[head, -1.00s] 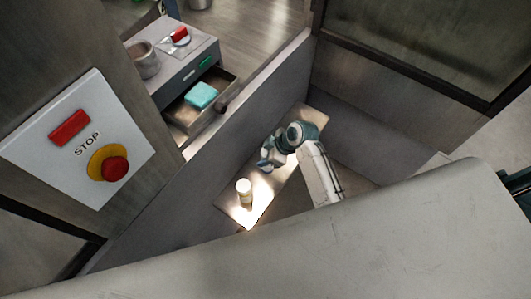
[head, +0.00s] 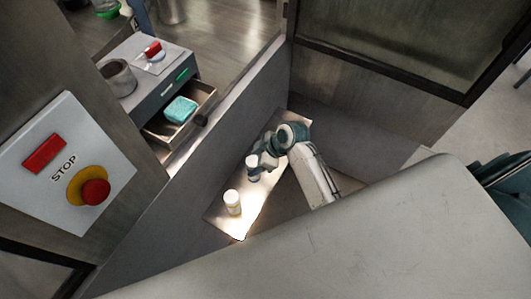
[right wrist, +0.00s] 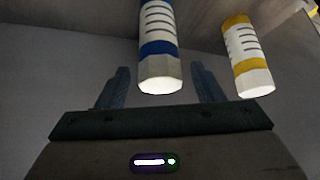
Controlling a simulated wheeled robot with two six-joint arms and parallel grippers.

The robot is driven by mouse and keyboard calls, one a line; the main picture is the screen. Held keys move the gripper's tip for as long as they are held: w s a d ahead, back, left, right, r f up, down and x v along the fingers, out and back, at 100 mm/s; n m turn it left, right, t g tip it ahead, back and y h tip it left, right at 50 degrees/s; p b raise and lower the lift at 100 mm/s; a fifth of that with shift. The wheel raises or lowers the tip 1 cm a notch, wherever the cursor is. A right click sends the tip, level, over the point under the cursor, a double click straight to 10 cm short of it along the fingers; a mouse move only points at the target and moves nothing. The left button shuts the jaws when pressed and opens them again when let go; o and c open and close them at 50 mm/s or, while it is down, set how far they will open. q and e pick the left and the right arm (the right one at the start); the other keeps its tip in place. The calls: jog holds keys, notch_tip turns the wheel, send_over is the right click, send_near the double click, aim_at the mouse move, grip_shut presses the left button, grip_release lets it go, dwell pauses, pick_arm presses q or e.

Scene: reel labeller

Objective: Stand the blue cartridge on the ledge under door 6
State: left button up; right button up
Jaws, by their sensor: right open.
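The blue cartridge, white with a blue band, shows in the right wrist view (right wrist: 160,50) between the two fingers of my right gripper (right wrist: 160,88). In the head view the blue cartridge (head: 253,173) is small and partly covered by my right gripper (head: 262,163). The right gripper is open around or just in front of it; I cannot tell if the fingers touch it. No door number is readable, so I cannot pick out door 6 or its ledge. My left gripper is not in view.
A yellow-banded white cartridge (head: 232,204) stands on the lit board (head: 222,222), close to the blue one; it also shows right of the fingers in the wrist view (right wrist: 246,58). Grey walls enclose the board. A STOP panel (head: 62,135) and open drawer (head: 160,138) lie left.

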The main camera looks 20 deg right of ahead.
jog(key=b+v, duration=0.1)
jog(key=v, duration=0.7)
jog(key=shift+r, duration=0.35)
jog(key=shift+s+d, duration=0.1)
jog(key=shift+d, duration=0.05)
jog(key=s+d+m+h, duration=0.35)
jog(key=s+m, duration=0.25)
jog(key=s, duration=0.4)
jog(key=s+d+m+h, duration=0.3)
jog(key=s+d+m, duration=0.15)
jog(key=s, duration=0.65)
jog(key=s+f+x, duration=0.1)
jog(key=s+x, duration=0.2)
jog(key=x, duration=1)
jog(key=s+f+x, duration=0.1)
jog(key=s+x, duration=0.2)
jog(key=x, duration=1.1)
jog(key=s+d+f+m+g, duration=0.1)
jog(key=s+f+g, duration=0.1)
jog(key=s+f, duration=1.6)
notch_tip(320, 180, down, 3)
jog(key=shift+s+d+r, duration=0.2)
jog(key=shift+s+d, duration=0.1)
jog(key=shift+d, duration=0.05)
